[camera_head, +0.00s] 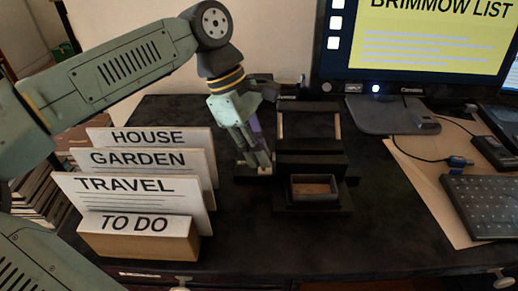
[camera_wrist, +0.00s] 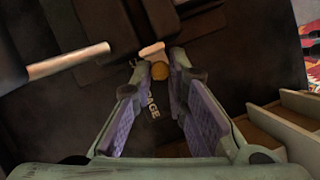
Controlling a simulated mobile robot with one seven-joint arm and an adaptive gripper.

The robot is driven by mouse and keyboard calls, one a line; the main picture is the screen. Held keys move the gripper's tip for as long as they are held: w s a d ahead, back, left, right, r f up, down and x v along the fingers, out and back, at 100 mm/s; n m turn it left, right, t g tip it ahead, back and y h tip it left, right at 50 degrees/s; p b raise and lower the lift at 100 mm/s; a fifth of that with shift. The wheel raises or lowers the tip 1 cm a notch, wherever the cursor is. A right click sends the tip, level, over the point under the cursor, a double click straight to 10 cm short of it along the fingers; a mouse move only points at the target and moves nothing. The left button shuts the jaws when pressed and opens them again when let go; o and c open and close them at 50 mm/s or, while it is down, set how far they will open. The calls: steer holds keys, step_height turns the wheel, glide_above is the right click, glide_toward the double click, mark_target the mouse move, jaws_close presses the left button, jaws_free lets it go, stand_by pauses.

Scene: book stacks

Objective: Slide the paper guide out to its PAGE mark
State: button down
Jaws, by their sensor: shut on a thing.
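A black hole punch (camera_head: 310,160) stands on the dark desk, with a small tray (camera_head: 314,188) at its front. My gripper (camera_head: 254,168) reaches down at the punch's left side. In the wrist view my gripper (camera_wrist: 162,72) is shut on a small orange-brown knob (camera_wrist: 160,71), taken to be the paper guide's. A pale piece (camera_wrist: 152,51) shows just beyond the fingertips. The white word PAGE (camera_wrist: 152,101) is printed on the dark surface between the fingers, nearer my palm than the knob. Most of the guide is hidden by the fingers.
A wooden card holder (camera_head: 137,242) with upright cards such as TRAVEL (camera_head: 125,186) stands left of my gripper. A monitor (camera_head: 420,40) stands behind right; a keyboard (camera_head: 485,205) lies at the right. Bare desk (camera_head: 235,225) is free between the holder and punch.

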mark_target(236, 171)
stand_by(0.6)
steer(key=shift+a, duration=2.25)
steer(key=c, duration=1.8)
jaws_free()
steer(key=shift+a, duration=0.1)
steer(key=shift+c, duration=0.2)
steer(key=shift+r, duration=0.1)
steer(key=v, duration=1.1)
steer(key=shift+r, duration=0.4)
steer(key=shift+a, duration=0.15)
